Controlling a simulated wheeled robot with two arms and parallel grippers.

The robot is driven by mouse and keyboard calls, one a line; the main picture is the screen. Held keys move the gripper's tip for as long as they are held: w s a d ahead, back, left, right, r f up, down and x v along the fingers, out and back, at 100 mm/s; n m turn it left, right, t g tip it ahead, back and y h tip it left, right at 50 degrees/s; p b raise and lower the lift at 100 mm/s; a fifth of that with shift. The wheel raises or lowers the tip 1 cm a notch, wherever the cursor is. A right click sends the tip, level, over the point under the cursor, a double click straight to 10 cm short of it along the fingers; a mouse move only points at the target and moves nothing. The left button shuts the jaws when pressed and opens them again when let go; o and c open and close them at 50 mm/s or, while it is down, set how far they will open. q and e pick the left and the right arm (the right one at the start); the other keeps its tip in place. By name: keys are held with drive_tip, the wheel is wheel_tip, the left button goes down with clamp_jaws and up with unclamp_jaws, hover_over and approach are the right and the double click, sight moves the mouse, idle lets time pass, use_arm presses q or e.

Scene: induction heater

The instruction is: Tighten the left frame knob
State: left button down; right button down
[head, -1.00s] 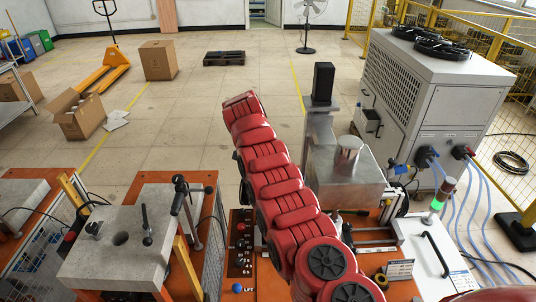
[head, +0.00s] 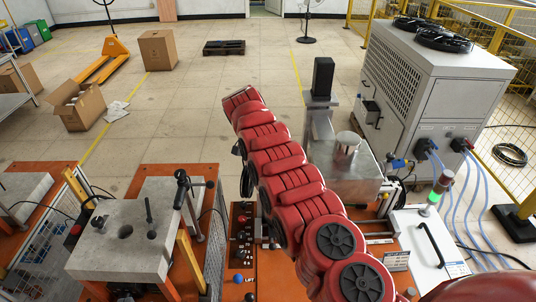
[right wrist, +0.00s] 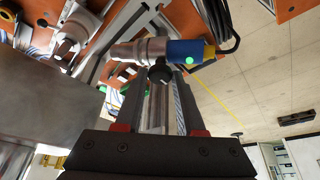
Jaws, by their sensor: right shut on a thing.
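A small black knob (right wrist: 158,75) with a pale mark shows in the right wrist view, beside a metal cylinder with a blue-and-yellow end (right wrist: 185,50). My right gripper (right wrist: 157,88) is shut on this knob, which sits between its fingertips. Whether it is the left frame knob, and how tight it is, I cannot tell. In the head view the red right arm reaches over the orange bench (head: 262,283) and hides the right gripper and the knob. My left gripper is in neither view.
A metal box (head: 340,185) stands right of my arm, with a grey chiller (head: 435,105) behind it. A control panel (head: 242,235) and a stand with a grey block (head: 105,255) lie left. A green-lit signal lamp (head: 436,192) stands right. Open floor lies beyond.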

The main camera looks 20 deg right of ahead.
drive_tip(key=shift+f, duration=0.1)
drive_tip(key=c, duration=0.5)
unclamp_jaws()
drive_tip(key=shift+b+v, duration=0.8)
drive_tip(key=shift+b, duration=0.05)
drive_tip(key=p+v, duration=0.1)
drive_tip(key=v, duration=1.5)
drive_tip(key=shift+d+p, duration=0.1)
drive_tip(key=shift+p, duration=0.2)
drive_tip(key=shift+f, duration=0.1)
